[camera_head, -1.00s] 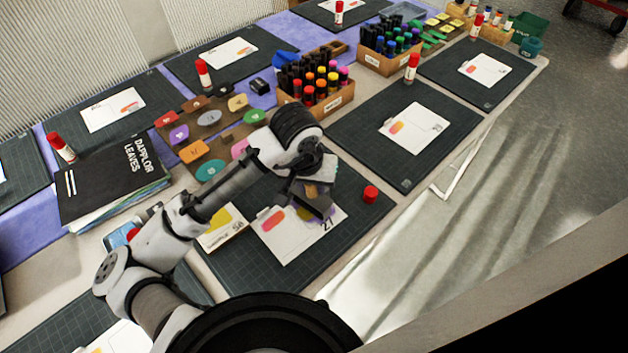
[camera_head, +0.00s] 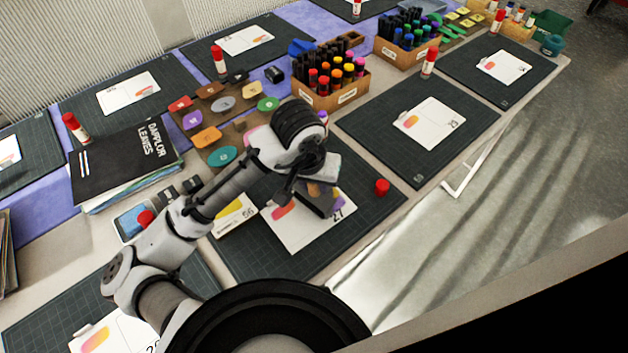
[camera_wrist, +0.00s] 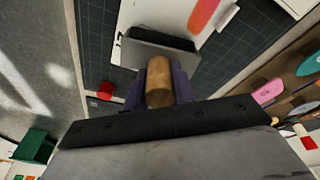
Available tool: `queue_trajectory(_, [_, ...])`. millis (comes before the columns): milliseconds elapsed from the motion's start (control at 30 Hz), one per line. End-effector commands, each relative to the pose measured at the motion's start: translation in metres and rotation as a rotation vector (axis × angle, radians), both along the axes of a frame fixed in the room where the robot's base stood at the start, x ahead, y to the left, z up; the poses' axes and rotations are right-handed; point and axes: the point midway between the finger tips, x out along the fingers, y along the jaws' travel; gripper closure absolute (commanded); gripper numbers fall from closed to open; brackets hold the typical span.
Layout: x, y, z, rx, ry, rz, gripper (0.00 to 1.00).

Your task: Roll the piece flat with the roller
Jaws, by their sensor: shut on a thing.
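My gripper (camera_wrist: 158,92) is shut on the wooden handle of a roller (camera_wrist: 150,46), which has a wide dark grey head. In the head view, the roller (camera_head: 319,204) is over the right part of a white card (camera_head: 300,232) marked 27, on a dark cutting mat (camera_head: 245,255). A pink-orange shape (camera_head: 284,210) shows on the card left of the roller; it also shows in the wrist view (camera_wrist: 204,13). A small purple patch (camera_head: 340,203) shows beside the roller's right edge. Whatever lies under the roller is hidden, and contact with the card cannot be told.
A red cap (camera_head: 382,187) stands right of the card. A yellow-and-white box (camera_head: 234,214) lies to its left. A tray of coloured pieces (camera_head: 212,120) and a wooden box of markers (camera_head: 330,95) stand behind. The mat's front part is clear.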

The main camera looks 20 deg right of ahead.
Motion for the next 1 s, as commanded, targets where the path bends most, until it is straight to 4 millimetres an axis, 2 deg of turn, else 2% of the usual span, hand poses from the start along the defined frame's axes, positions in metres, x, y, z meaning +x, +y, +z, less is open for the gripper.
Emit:
queue_trajectory(700, [0.014, -0.028, -0.001, 0.000, 0.000, -0.001, 0.97])
queue_trajectory(1000, [0.014, -0.028, -0.002, 0.001, 0.002, 0.000, 0.97])
